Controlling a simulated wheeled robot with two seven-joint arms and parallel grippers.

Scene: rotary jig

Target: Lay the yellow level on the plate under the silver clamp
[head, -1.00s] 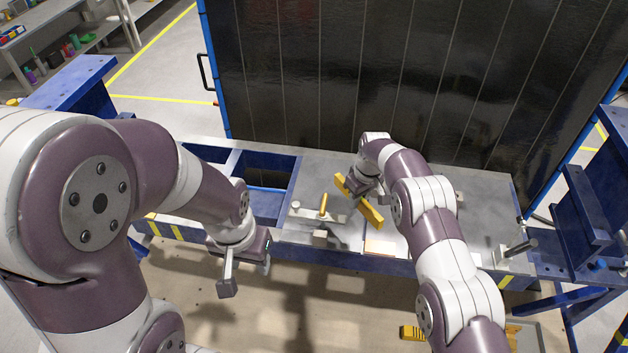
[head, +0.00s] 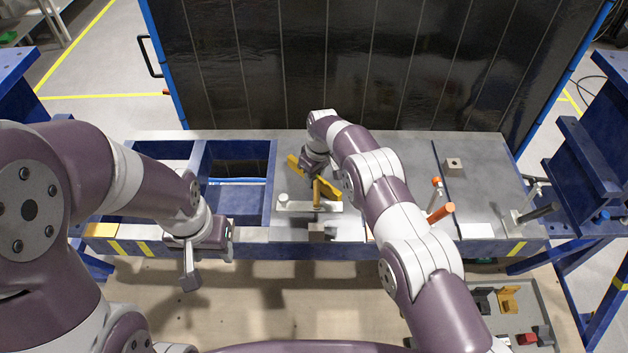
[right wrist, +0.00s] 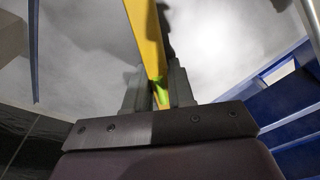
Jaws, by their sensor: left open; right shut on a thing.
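The yellow level (head: 328,187) is held by my right gripper (head: 312,170) above the back of the grey plate (head: 350,229), slanted from back left to front right. In the right wrist view the level (right wrist: 146,35) runs between the fingers, with a bright green part at the fingertips (right wrist: 161,92). A silver clamp bar (head: 298,206) with a yellow-orange upright handle lies just in front of the level. Whether level and plate touch is hidden by my right arm. My left gripper (head: 208,266) hangs open and empty in front of the table's left part.
An orange-handled clamp (head: 440,212) and a black-handled one (head: 538,212) stand to the right. A small grey block (head: 316,232) sits at the front edge and another block (head: 453,166) at back right. A dark panel (head: 340,70) rises behind the table.

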